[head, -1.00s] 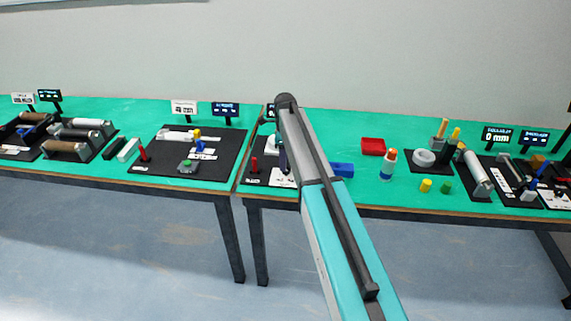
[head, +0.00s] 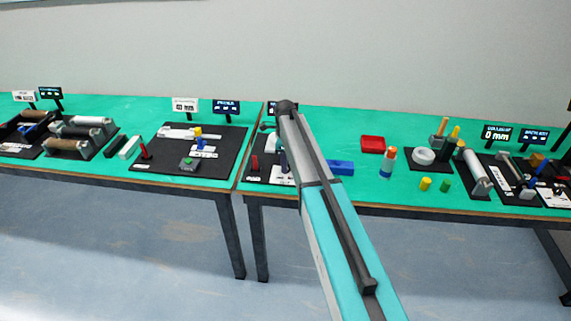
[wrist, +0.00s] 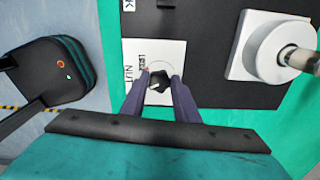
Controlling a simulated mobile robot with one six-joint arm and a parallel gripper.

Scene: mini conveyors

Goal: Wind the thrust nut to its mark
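The thrust nut (wrist: 159,82) is a small dark knob on a white label (wrist: 130,52) printed "NUT", fixed to a black board (wrist: 205,50). My gripper (wrist: 160,76) is over it, with its two dark purple fingers apart, one on each side of the nut. Whether the fingertips touch the nut is not clear. The mark is too small to make out. In the head view my arm hides the nut and most of the gripper; only a dark finger part (head: 284,160) shows beside the arm.
A white block with a round face and metal shaft (wrist: 270,48) stands right of the nut. A dark rounded device (wrist: 50,70) is at the left.

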